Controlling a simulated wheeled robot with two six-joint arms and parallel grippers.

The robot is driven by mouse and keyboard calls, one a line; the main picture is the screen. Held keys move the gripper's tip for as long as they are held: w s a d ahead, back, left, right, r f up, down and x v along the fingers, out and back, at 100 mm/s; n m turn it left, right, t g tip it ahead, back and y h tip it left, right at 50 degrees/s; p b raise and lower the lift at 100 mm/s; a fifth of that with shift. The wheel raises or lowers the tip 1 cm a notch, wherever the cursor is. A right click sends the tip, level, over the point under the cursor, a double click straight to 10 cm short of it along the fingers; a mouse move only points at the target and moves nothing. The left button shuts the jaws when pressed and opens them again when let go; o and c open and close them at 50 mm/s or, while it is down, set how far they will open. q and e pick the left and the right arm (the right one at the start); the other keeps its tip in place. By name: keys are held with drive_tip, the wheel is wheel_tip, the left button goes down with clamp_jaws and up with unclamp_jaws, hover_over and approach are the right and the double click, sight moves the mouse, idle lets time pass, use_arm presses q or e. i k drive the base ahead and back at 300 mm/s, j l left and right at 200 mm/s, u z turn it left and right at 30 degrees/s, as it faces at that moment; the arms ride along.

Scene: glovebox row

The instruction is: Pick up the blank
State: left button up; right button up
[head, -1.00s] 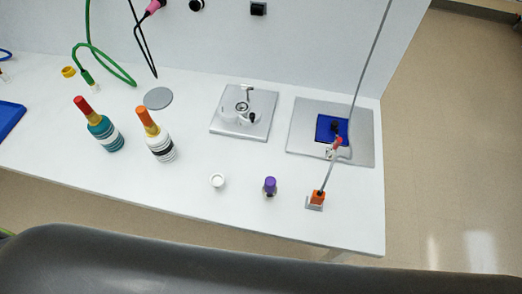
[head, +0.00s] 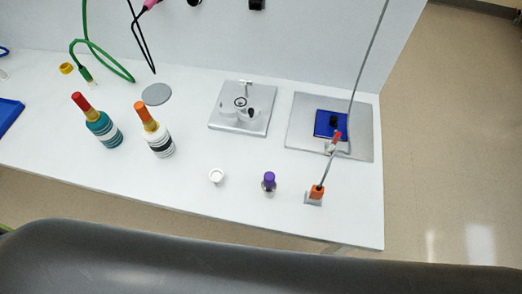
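No thing in the head view is plainly marked as the blank, and I cannot tell which one it is. Candidates are a flat grey disc (head: 157,94) lying on the white bench and a small white round piece (head: 216,176) near the bench's front edge. A blue square (head: 325,121) with a dark knob sits on a grey plate (head: 362,142) at the right. Neither of my grippers is in view.
On the white bench (head: 190,194) stand a teal bottle (head: 104,131), a white bottle (head: 160,144), a purple-capped piece (head: 269,182) and an orange connector (head: 316,193) with a cable. A metal fixture (head: 257,125) sits behind. The front middle is mostly clear.

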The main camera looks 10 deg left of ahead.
sight(269, 184)
drive_tip(key=u, duration=0.4)
drive_tip(key=j+z, duration=0.25)
drive_tip(key=z, duration=0.15)
drive_tip(key=i+j+z, duration=0.1)
drive_tip(key=j+z, duration=0.15)
drive_tip(key=z, duration=0.2)
drive_tip(key=j+z, duration=0.25)
drive_tip(key=z, duration=0.15)
drive_tip(key=k+j+z, duration=0.1)
drive_tip(key=j, duration=0.7)
drive_tip(key=k+j+z, duration=0.15)
drive_tip(key=j, duration=0.25)
drive_tip(key=k+j, duration=0.15)
drive_tip(key=j, duration=0.25)
drive_tip(key=i+z, duration=0.05)
